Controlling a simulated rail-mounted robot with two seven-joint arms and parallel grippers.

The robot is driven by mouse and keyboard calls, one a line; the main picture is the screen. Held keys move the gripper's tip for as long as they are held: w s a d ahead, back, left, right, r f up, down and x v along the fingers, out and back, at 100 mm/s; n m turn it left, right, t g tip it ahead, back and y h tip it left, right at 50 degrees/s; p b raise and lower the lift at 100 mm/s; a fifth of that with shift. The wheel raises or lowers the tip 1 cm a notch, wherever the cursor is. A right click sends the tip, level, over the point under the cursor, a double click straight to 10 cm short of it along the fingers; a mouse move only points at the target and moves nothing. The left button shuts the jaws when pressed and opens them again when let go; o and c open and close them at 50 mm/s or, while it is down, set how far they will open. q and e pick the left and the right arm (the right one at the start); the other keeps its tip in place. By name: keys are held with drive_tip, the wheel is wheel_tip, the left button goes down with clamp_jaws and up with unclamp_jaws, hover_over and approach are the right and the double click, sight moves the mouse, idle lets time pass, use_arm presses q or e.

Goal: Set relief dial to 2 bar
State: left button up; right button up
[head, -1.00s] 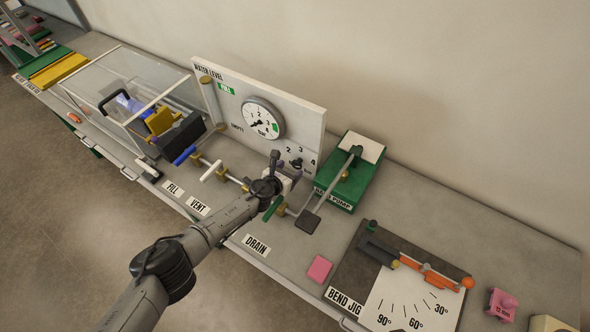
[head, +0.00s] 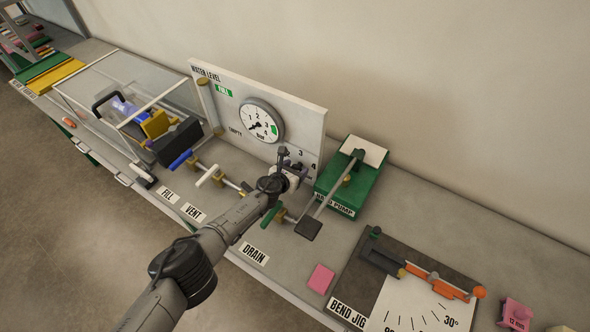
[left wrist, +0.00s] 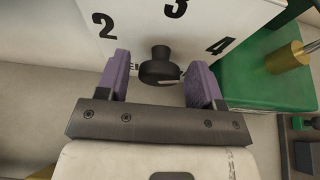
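The relief dial is a black knob (left wrist: 158,66) on a white panel (left wrist: 140,25) printed with 2, 3 and 4. In the left wrist view a small pale mark shows on its lower right; I cannot tell its setting. My left gripper (left wrist: 160,68) is open, with one purple finger on each side of the knob and gaps between. In the head view the left gripper (head: 290,165) is in front of the panel's lower right and mostly covers the dial. The round gauge (head: 262,120) above has its needle toward the lower left. My right gripper is not in view.
A green hand pump (head: 347,185) stands right of the panel, its lever (head: 330,200) slanting close to my gripper. A pink block (head: 321,278) and a bend jig (head: 375,262) are nearer.

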use_arm(q)
drive_tip(key=c, duration=0.8)
drive_tip(key=shift+o, duration=0.2)
drive_tip(key=shift+w+a+f+n+g+h+b, duration=0.1)
drive_tip(key=shift+n+g+h+b, duration=0.15)
drive_tip(key=shift+n+h+b, duration=0.7)
drive_tip(key=shift+a+f+n+g+h+b, duration=0.1)
drive_tip(key=shift+n+g+h+b, duration=0.15)
drive_tip(key=shift+n+h+b, duration=0.65)
drive_tip(key=shift+n+y, duration=0.25)
drive_tip(key=shift+n, duration=0.3)
drive_tip(key=o, duration=0.9)
drive_tip(key=shift+r, duration=0.1)
